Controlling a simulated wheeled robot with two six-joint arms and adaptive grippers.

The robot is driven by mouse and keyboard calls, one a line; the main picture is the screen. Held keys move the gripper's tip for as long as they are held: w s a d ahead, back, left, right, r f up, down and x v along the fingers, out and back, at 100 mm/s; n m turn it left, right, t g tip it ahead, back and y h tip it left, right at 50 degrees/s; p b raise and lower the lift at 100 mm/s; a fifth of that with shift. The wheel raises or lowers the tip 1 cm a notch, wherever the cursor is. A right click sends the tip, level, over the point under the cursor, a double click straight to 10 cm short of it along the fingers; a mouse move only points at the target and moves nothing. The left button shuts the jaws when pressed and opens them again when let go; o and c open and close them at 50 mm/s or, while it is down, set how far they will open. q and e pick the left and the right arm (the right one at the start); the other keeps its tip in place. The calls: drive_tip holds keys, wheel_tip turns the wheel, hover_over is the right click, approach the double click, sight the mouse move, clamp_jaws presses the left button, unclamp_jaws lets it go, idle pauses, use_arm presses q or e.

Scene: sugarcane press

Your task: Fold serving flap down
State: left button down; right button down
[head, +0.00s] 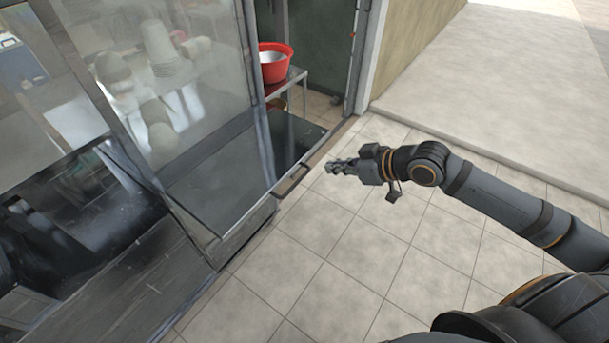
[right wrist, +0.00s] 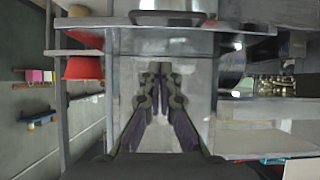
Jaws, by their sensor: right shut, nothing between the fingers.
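The serving flap (head: 240,168) appears in the head view as a dark, glossy flat panel at the front of the glass-sided stall. A metal handle (head: 291,180) sits on its outer edge. In the right wrist view a handle (right wrist: 172,17) shows at the top middle, on a bar across the opening. My right gripper (head: 331,167) is shut and empty, just to the right of the handle and apart from it in the head view. Its fingers also show in the right wrist view (right wrist: 160,75), in front of a grey panel. My left gripper is not in view.
A red bowl (head: 273,66) stands on a metal stand behind the flap; it also shows in the right wrist view (right wrist: 83,68). A glass pane (head: 175,75) borders the flap on the left. The tiled floor (head: 330,255) on the right is clear.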

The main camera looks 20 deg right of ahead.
sight(307, 173)
drive_tip(key=x, duration=0.3)
drive_tip(key=f+x, duration=0.1)
drive_tip(key=x, duration=0.3)
drive_tip(key=s+x, duration=0.1)
drive_tip(key=x, duration=0.3)
drive_tip(key=shift+w+d+f, duration=0.1)
drive_tip(key=shift+w+f, duration=0.1)
drive_tip(key=shift+f, duration=0.15)
drive_tip(key=shift+w+f, duration=0.1)
drive_tip(key=shift+f, duration=0.7)
drive_tip(key=shift+f, duration=0.1)
